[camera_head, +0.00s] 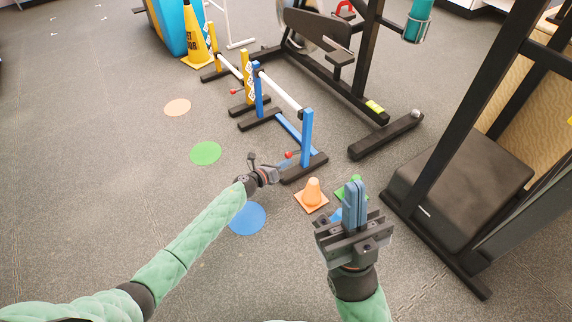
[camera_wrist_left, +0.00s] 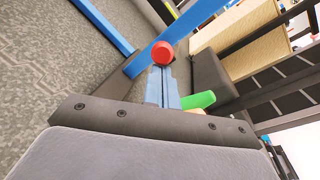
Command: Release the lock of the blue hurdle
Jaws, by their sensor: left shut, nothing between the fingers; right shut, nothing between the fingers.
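The blue hurdle (camera_head: 307,138) stands on dark feet, with blue posts, a white top bar (camera_head: 281,92) and a blue lower bar. A red round knob (camera_head: 288,155) shows at its near post, low down. My left gripper (camera_head: 286,164) is shut and empty beside that post, its tips close to the knob. In the left wrist view the red knob (camera_wrist_left: 162,53) is just beyond the shut blue fingers (camera_wrist_left: 161,72); I cannot tell whether they touch. My right gripper (camera_head: 354,186) is shut and empty, held up to the right of the hurdle.
A yellow hurdle (camera_head: 247,75) stands behind. Small orange (camera_head: 312,192) and green (camera_head: 342,194) cones stand near my right gripper, with a blue one partly hidden. Flat discs lie left, including a blue one (camera_head: 246,219). An exercise bike and black rack (camera_head: 440,130) stand right. Floor left is open.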

